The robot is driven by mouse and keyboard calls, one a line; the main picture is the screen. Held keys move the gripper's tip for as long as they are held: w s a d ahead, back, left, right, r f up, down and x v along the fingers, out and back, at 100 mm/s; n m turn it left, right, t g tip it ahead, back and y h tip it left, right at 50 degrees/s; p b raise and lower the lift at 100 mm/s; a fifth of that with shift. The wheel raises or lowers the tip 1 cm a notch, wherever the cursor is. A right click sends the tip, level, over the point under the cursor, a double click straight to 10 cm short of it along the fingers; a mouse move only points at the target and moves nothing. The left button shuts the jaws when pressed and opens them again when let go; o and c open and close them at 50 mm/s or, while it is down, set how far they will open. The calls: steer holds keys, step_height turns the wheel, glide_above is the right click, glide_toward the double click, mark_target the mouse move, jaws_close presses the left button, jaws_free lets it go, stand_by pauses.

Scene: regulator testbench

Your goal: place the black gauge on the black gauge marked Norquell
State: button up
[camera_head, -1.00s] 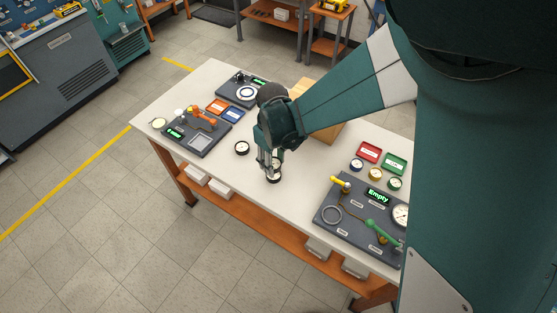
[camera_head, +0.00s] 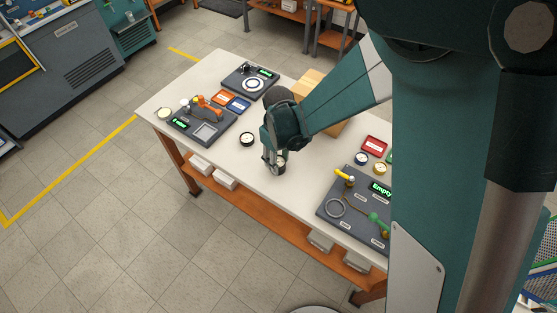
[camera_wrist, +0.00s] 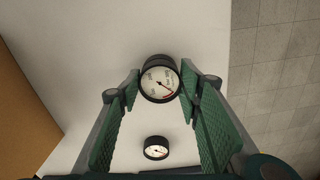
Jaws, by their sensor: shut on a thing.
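My gripper (camera_wrist: 160,88) is shut on a black gauge (camera_wrist: 160,84), with a green finger on each side of it. The gauge's pale round dial, with a dark needle and a red mark, faces the wrist camera. Two dark bands show behind the dial; I cannot tell whether they are one body or a second gauge. In the head view, my gripper (camera_head: 274,167) is low over the front of the table, partly hiding the held gauge (camera_head: 281,164). Another black gauge (camera_head: 247,139) stands apart to the left; it also shows in the wrist view (camera_wrist: 156,148). No Norquell marking is readable.
The white table (camera_head: 225,165) has a grey board with an orange valve (camera_head: 205,112) at left, another board (camera_head: 250,80) behind, and a board marked Empty (camera_head: 350,205) at right. A wooden box (camera_head: 310,85) stands behind my gripper. Blue- and yellow-rimmed gauges (camera_head: 380,168) sit at right.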

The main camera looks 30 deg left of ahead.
mark_target(279, 162)
steer(key=shift+f, duration=0.15)
steer(key=o, duration=0.9)
steer(key=shift+r, duration=0.2)
steer(key=shift+r, duration=6)
